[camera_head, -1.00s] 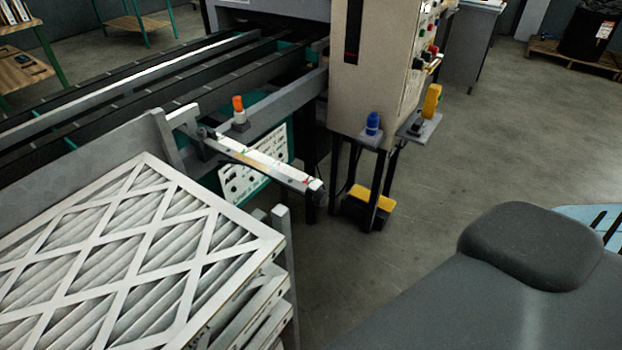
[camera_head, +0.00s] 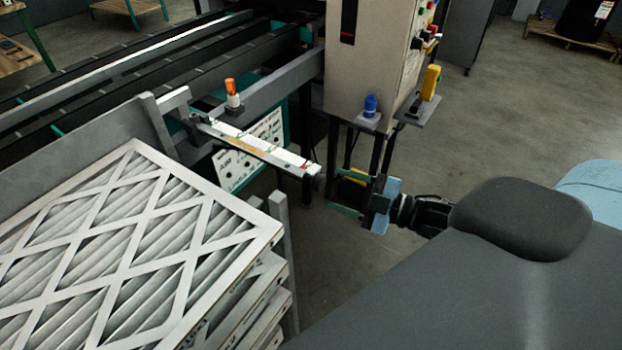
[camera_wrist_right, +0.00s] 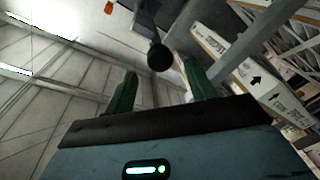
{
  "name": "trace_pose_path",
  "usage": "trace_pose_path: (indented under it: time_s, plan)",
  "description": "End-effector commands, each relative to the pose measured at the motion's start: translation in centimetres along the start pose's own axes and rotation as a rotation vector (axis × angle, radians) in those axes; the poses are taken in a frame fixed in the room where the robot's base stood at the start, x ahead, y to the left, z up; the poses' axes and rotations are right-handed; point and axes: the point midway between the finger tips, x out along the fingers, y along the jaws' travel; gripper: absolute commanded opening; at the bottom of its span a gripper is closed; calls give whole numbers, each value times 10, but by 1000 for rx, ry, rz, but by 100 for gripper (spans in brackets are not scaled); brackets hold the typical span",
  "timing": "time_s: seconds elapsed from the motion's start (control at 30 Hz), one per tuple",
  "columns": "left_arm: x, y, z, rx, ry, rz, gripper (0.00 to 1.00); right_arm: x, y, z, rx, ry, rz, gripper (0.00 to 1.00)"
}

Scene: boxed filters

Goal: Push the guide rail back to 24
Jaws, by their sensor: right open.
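The grey guide rail (camera_head: 75,135) runs along the near side of the conveyor, behind the stacked filters. A bracket joins it to a white scale bar (camera_head: 262,149) with coloured marks, which sticks out to the right. Its numbers are too small to read. My right gripper (camera_head: 345,194) is open, with its green fingers just right of and below the bar's dark end. In the right wrist view, a dark round end (camera_wrist_right: 160,57) appears beyond and between the open fingers (camera_wrist_right: 160,72); contact cannot be seen. My left gripper is not in view.
Stacked white-framed filters (camera_head: 125,245) fill the lower left. A beige control cabinet (camera_head: 370,60) stands behind the bar, with a blue button (camera_head: 370,105) and a yellow handheld device (camera_head: 430,82) on small shelves. An orange-topped post (camera_head: 231,92) stands beside the bar.

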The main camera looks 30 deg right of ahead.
Motion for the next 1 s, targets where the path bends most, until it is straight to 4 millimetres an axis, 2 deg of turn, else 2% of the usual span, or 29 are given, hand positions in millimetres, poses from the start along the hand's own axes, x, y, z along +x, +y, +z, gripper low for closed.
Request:
trace_pose_path:
  time_s: [0.6,0.8,1.0]
  plan:
    - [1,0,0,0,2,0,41,60,0,0,0,0,2,55]
    - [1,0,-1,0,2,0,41,72,0,0,0,0,1,55]
    - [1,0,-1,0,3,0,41,76,-1,0,1,-1,-1,55]
